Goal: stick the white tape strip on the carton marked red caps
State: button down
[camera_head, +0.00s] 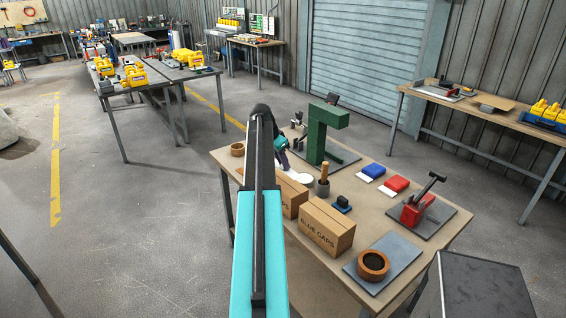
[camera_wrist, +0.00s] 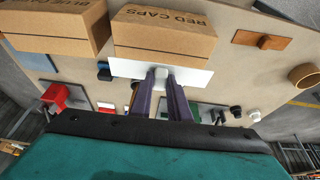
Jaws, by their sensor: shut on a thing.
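The carton marked RED CAPS (camera_wrist: 165,32) is a brown box at the top middle of the wrist view. In the head view it shows partly behind my arm (camera_head: 292,196). My gripper (camera_wrist: 161,76) is shut on the white tape strip (camera_wrist: 130,69) by a small pale piece at its middle. The strip lies along the carton's lower edge in the wrist view; I cannot tell whether they touch. The carton marked BLUE CAPS (camera_head: 327,228) stands beside it, at the left in the wrist view (camera_wrist: 58,32). My arm hides the fingertips in the head view.
A green press (camera_head: 322,135) stands behind the cartons. A brown bowl (camera_head: 373,264) sits front right.

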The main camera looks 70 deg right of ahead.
aim_at(282, 169)
jog(key=shift+f+b, duration=1.1)
jog(key=shift+f, duration=1.35)
jog(key=shift+f+b, duration=0.45)
jog(key=shift+f, duration=0.4)
jog(key=c, duration=1.6)
grip_release()
jog(key=shift+r, duration=0.15)
jog(key=shift+b+v, duration=1.6)
jog(key=shift+v, duration=5.2)
